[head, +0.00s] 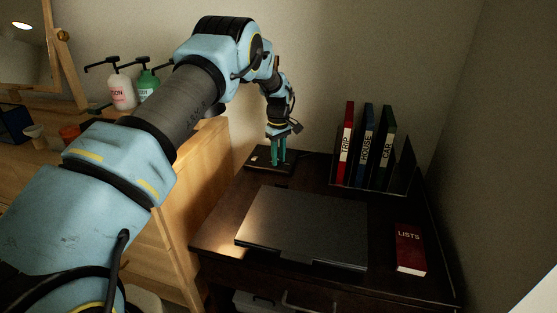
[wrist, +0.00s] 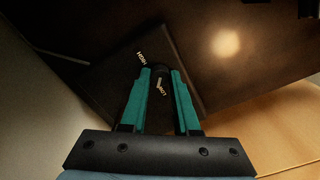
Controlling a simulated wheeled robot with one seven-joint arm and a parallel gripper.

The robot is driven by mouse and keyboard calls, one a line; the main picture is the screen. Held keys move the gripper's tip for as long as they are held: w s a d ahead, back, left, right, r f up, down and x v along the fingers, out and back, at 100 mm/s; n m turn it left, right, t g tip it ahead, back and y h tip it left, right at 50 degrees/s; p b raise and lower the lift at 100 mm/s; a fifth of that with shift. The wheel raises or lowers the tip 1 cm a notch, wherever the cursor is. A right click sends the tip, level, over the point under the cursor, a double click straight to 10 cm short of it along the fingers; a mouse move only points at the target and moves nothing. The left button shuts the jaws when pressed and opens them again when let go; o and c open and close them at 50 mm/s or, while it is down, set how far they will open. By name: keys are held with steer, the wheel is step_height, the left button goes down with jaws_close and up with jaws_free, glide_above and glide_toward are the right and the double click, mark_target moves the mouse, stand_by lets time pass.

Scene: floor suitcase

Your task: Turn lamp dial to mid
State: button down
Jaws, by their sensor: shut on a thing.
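The lamp's dark base plate (head: 256,164) lies at the back left of the dark desk. My gripper (head: 278,162) points down over this plate with its two teal fingers. In the wrist view the fingers (wrist: 160,74) close on a small dark dial (wrist: 160,69), one on each side. White lettering that looks like HIGH shows on the plate (wrist: 121,72), up and left of the dial. More white lettering sits between the fingers, too small to read surely. The dial's pointer cannot be made out.
A closed dark laptop (head: 305,228) fills the desk's middle. A red LISTS book (head: 410,249) lies at the right. Several binders stand in a rack (head: 400,178) behind. A wooden dresser (head: 205,190) with pump bottles (head: 121,93) is left of the desk.

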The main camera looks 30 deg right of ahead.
mark_target(279, 160)
steer(key=m+b, duration=0.2)
steer(key=m, duration=0.2)
steer(key=shift+f+m, duration=0.1)
steer(key=shift+m, duration=0.2)
steer(key=shift+m+b, duration=0.55)
steer(key=shift+m, duration=1.95)
steer(key=c, duration=0.7)
jaws_free()
steer(key=shift+o, duration=0.2)
step_height(279, 160, up, 11)
steer(key=b, duration=0.2)
